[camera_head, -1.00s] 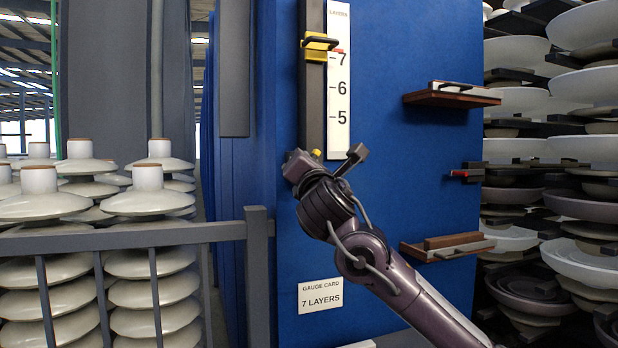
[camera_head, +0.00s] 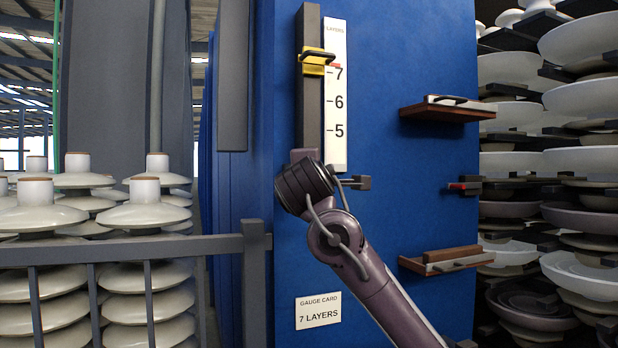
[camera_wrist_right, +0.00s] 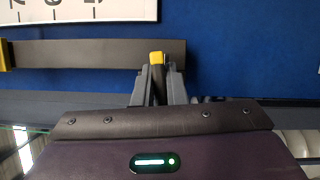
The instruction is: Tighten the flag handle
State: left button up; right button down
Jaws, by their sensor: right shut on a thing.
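My right arm comes in from the lower right in the head view. Its wrist covers the lower end of the dark vertical rail (camera_head: 309,100) and hides the fingers there. In the right wrist view, my right gripper (camera_wrist_right: 157,80) is shut on a small dark handle with a yellow end (camera_wrist_right: 156,58), which I take to be the flag handle. It sits against the rail (camera_wrist_right: 90,54). How tight the handle is cannot be told. A yellow slider (camera_head: 313,69) with a black grip sits high on the rail near the 7 mark. My left gripper is not in view.
A white layer scale (camera_head: 336,110) stands beside the rail on the blue panel (camera_head: 390,60). Small shelves (camera_head: 447,113) (camera_head: 446,260) jut out at right. A gauge card (camera_head: 318,311) reads 7 LAYERS. Grey railing (camera_head: 130,248) and insulator stacks (camera_head: 145,213) stand at left.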

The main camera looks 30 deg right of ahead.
jog(key=shift+w+f+m, duration=0.1)
jog(key=shift+f+m, duration=0.05)
jog(key=shift+m, duration=0.35)
jog(key=c, duration=1.5)
grip_release()
jog(key=b+v, duration=0.3)
jog(key=v, duration=0.5)
